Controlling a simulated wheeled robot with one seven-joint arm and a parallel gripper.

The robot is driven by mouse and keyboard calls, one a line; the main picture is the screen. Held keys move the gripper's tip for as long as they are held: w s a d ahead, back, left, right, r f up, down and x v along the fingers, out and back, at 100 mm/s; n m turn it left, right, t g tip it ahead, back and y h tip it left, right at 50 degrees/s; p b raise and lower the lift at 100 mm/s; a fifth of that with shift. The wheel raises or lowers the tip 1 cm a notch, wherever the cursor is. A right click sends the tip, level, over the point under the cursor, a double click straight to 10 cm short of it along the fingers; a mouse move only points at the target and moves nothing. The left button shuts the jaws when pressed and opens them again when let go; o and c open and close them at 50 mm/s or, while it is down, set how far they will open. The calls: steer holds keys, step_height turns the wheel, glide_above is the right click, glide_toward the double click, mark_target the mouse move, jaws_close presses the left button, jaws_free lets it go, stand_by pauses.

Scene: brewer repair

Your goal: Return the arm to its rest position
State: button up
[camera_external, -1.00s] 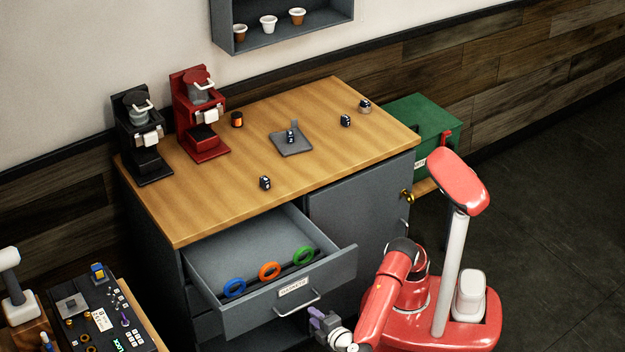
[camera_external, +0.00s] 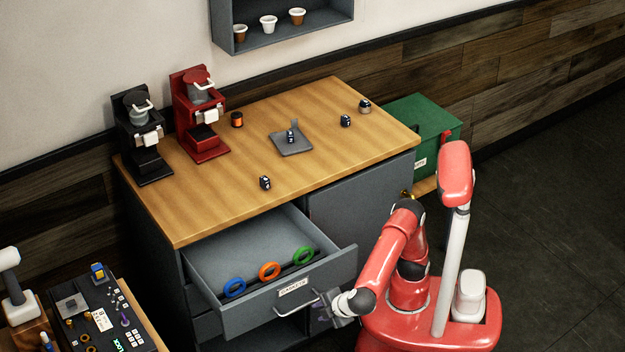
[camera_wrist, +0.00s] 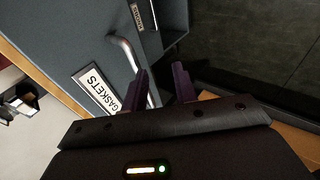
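My gripper (camera_external: 328,308) is in front of the open gaskets drawer (camera_external: 343,266), low and close to its handle (camera_external: 297,304). In the wrist view my gripper (camera_wrist: 164,84) has its two purple fingers apart with nothing between them. The drawer's gaskets label (camera_wrist: 97,88) and handle (camera_wrist: 124,52) show to the left of the fingers there. I cannot tell whether a finger touches the handle. My red arm is bent, with the elbow raised beside the cabinet.
The drawer holds a blue ring (camera_external: 234,288), an orange ring (camera_external: 269,271) and a green ring (camera_external: 302,255). The wooden counter (camera_external: 240,205) carries a black brewer (camera_external: 140,140) and a red brewer (camera_external: 200,115). A green box (camera_external: 425,125) stands at right. Dark floor lies open behind my base.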

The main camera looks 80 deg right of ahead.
steer(key=s+d+r+m+t+y, duration=0.2)
steer(key=d+r+m+y, duration=0.1)
steer(key=d+r+y, duration=0.8)
steer(key=w+d+f+m+t+h+b, duration=0.1)
steer(key=w+d+m+t+h, duration=0.3)
steer(key=d, duration=0.8)
steer(key=w+d+m+g+h+b, duration=0.1)
steer(key=w+d+h+b, duration=0.15)
steer(key=d+h, duration=0.6)
steer(key=s+d+f+m+g+y+p, duration=0.1)
steer(key=s+d+f+g+y+p, duration=0.1)
steer(key=f, duration=0.6)
steer(key=s+d+f+g+y+p, duration=0.1)
steer(key=s+d+f+g+y, duration=0.3)
steer(key=f, duration=0.4)
steer(key=s+d, duration=0.1)
steer(key=d, duration=0.1)
steer(key=shift+s+d+f+m+g+p, duration=0.3)
steer(key=shift+s+d+f+m+p, duration=0.05)
steer(key=shift+s+f+m, duration=0.05)
